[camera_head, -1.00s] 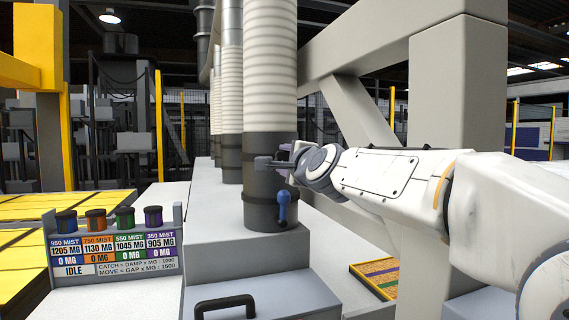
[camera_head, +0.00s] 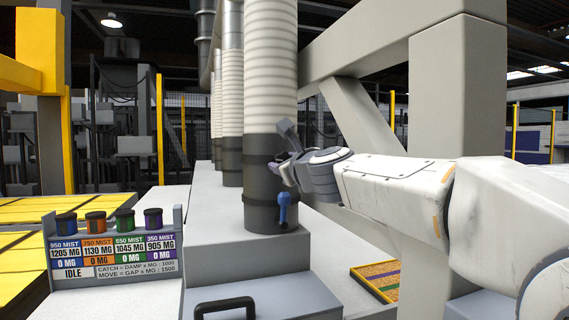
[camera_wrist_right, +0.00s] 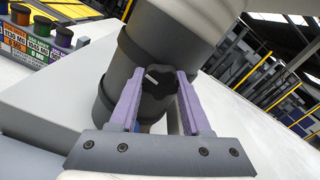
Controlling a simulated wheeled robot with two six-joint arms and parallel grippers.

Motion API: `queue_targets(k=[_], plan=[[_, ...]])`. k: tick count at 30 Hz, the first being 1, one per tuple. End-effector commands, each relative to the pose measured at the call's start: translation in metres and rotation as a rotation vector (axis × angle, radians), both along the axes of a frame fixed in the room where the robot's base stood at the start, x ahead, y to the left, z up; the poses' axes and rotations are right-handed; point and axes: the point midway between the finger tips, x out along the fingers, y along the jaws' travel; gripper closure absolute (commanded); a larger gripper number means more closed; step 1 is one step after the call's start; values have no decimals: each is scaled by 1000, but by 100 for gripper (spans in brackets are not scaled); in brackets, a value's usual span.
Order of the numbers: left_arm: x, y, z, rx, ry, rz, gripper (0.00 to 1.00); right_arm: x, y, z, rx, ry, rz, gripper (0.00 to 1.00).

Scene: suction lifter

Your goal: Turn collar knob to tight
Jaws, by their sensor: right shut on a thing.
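The collar (camera_head: 262,178) is a dark grey cylinder below a pale ribbed hose, in the middle of the head view. In the right wrist view the collar knob (camera_wrist_right: 158,88) is a dark lobed knob with a short white mark on its face. My right gripper (camera_head: 284,171) is at the collar's right side. In the wrist view its purple fingers stand on both sides of the knob, shut on it. The head view mostly hides the knob behind the gripper. A blue-handled lever (camera_head: 283,208) sits low on the collar's front. My left gripper is not in view.
A panel (camera_head: 115,250) with several coloured caps and printed numbers stands at the lower left. A black handle (camera_head: 225,306) is on the grey box in front. A tray with coloured strips (camera_head: 378,278) lies at right. A large grey beam (camera_head: 457,90) stands behind my right arm.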

Motion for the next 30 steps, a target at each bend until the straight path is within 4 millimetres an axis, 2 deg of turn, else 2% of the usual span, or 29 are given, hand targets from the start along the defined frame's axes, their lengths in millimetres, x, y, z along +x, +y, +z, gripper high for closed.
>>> queue_targets(k=[30], plan=[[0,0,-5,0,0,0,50,0,3,-3,918,302,-4,100]])
